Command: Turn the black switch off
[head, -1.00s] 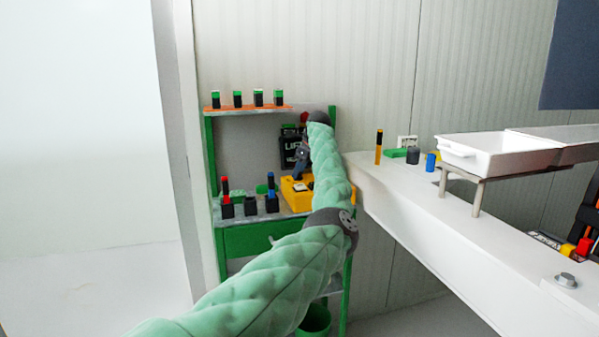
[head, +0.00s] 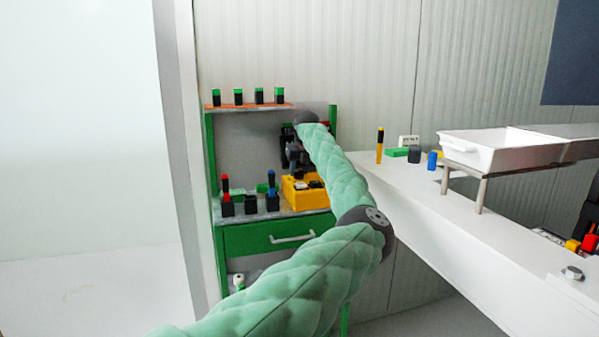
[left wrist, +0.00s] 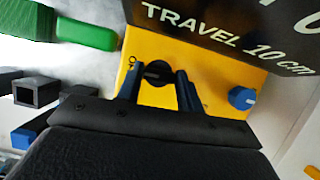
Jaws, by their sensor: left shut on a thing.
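The black switch (left wrist: 157,73) is a round knob on the top of a yellow box (left wrist: 150,40), with small marks beside it. My left gripper (left wrist: 159,70) is over the box, with one finger on each side of the knob, shut on it. In the head view the yellow box (head: 318,199) sits on the green stand's middle shelf, and my left gripper (head: 297,160) is above it, partly hidden by my arm. My right gripper is not in view.
A blue knob (left wrist: 242,98) is on the same box. A black sign reading "TRAVEL 10 cm" (left wrist: 220,25) stands close by. Black holders (head: 250,205) and a green block (left wrist: 87,34) lie to the left. A white bench (head: 450,240) is at the right.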

